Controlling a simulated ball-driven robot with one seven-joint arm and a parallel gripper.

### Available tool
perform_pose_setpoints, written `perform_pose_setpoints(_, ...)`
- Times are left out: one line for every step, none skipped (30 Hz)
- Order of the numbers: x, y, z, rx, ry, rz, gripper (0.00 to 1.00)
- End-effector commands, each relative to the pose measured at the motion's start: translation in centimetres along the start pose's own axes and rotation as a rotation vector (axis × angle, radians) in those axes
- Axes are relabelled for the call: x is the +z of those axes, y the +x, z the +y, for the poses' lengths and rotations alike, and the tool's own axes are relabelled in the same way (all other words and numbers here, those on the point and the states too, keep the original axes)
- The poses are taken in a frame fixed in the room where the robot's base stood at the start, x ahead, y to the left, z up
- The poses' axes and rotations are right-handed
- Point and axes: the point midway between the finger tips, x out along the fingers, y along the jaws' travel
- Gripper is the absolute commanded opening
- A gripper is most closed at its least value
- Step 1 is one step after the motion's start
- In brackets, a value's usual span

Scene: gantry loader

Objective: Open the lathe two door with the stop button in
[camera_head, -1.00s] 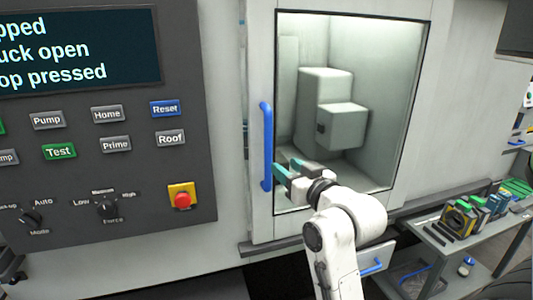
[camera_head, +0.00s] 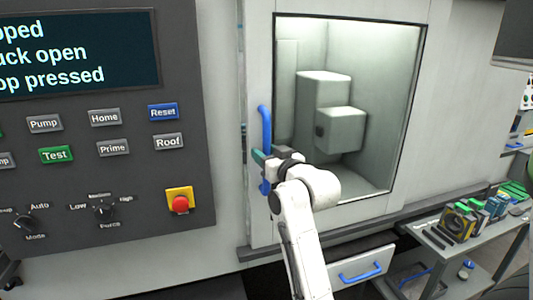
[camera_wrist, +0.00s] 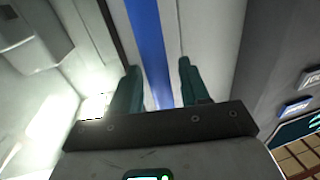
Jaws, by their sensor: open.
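The lathe door (camera_head: 259,40) is a grey panel with a large window, and it looks shut. Its blue vertical bar handle (camera_head: 265,128) is on the door's left edge. My gripper (camera_head: 260,158) is at the lower part of the handle. In the wrist view my gripper (camera_wrist: 158,85) has its two green fingers apart, with the blue handle (camera_wrist: 149,40) running between them. I see a gap on each side of the handle. The red stop button (camera_head: 180,204) sits on a yellow plate on the control panel. The screen (camera_head: 70,50) reads "op pressed".
The dark control panel (camera_head: 130,180) with buttons and knobs stands left of the door. A blue-handled drawer (camera_head: 357,262) is below right. A side table (camera_head: 420,240) with several coloured parts (camera_head: 461,222) stands at the right, below the machine's ledge.

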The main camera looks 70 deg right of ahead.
Motion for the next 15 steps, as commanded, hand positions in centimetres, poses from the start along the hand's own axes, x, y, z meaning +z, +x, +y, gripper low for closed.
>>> perform_pose_setpoints(0.01,0.03,0.00,0.000,0.000,0.000,0.45)
perform_pose_setpoints(0.01,0.03,0.00,0.000,0.000,0.000,0.45)
perform_pose_setpoints(0.02,0.02,0.00,0.000,0.000,0.000,0.45)
perform_pose_setpoints(0.02,0.02,0.00,0.000,0.000,0.000,0.45)
perform_pose_setpoints(0.01,0.01,0.00,0.000,0.000,0.000,0.45)
perform_pose_setpoints(0.02,0.01,0.00,0.000,0.000,0.000,0.45)
perform_pose_setpoints(0.02,0.01,0.00,0.000,0.000,0.000,0.43)
perform_pose_setpoints(0.02,0.00,-0.01,0.000,0.000,0.000,0.40)
perform_pose_setpoints(0.01,0.00,-0.01,0.000,0.000,0.000,0.36)
perform_pose_setpoints(0.01,0.00,0.00,0.000,0.000,0.000,0.33)
perform_pose_setpoints(0.01,-0.01,-0.01,0.000,0.000,0.000,0.30)
perform_pose_setpoints(0.02,-0.01,-0.01,0.000,0.000,0.000,0.26)
perform_pose_setpoints(0.02,-0.01,-0.01,0.000,0.000,0.000,0.23)
perform_pose_setpoints(0.02,-0.01,-0.01,0.000,0.000,0.000,0.21)
perform_pose_setpoints(0.02,-0.01,-0.01,0.000,0.000,0.000,0.17)
